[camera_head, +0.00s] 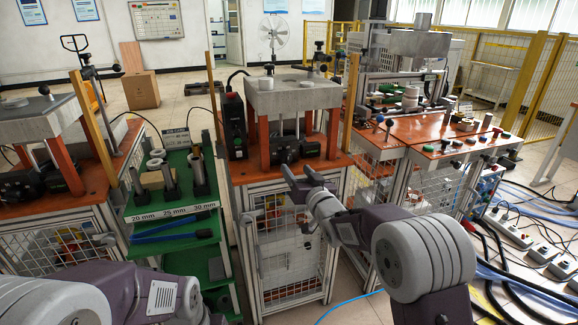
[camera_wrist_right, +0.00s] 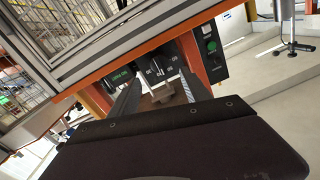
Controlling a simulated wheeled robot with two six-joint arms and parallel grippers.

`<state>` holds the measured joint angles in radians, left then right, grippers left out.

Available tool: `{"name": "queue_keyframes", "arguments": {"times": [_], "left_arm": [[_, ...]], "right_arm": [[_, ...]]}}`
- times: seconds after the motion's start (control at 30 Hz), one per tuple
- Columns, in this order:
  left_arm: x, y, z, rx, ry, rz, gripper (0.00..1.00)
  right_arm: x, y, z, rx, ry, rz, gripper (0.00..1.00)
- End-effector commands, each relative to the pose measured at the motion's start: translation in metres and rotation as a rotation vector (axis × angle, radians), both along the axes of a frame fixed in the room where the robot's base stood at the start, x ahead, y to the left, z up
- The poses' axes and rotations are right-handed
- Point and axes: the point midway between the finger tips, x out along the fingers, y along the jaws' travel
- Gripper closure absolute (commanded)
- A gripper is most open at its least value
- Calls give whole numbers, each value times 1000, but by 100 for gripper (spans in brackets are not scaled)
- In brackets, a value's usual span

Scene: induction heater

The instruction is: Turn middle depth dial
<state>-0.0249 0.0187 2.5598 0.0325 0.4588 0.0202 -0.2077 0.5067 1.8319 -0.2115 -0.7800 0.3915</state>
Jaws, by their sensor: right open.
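In the head view, the middle station's black depth unit (camera_head: 286,150) sits on the orange bench top under a grey block on orange posts. Its dial is too small to make out there. My right gripper (camera_head: 302,177) is open, in front of and below this unit at the bench's front edge. In the right wrist view, the open fingers (camera_wrist_right: 160,84) point at black dial housings (camera_wrist_right: 156,70) with white marks and a green display. A small brownish block shows between the fingers; I cannot tell whether they touch anything. My left arm enters bottom left; its gripper does not show.
A black control box (camera_head: 234,125) with buttons stands left of the depth unit; its green button shows in the wrist view (camera_wrist_right: 211,46). A green rack (camera_head: 165,190) with metal cylinders stands to the left. A similar station is at far left, and a button panel (camera_head: 440,140) at right.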

Motion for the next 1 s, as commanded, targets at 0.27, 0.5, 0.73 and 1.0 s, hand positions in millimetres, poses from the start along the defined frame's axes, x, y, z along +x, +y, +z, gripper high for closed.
{"name": "queue_keyframes", "arguments": {"times": [0.27,0.5,0.73,1.0], "left_arm": [[0,0,-6,0,0,0,39],[0,0,-6,0,0,0,39],[0,0,-6,0,0,0,39],[0,0,-6,0,0,0,39]], "right_arm": [[48,18,-1,0,0,1,44],[60,23,-1,0,1,0,44],[60,22,-1,0,1,0,55],[60,22,-1,-1,1,0,100]]}}
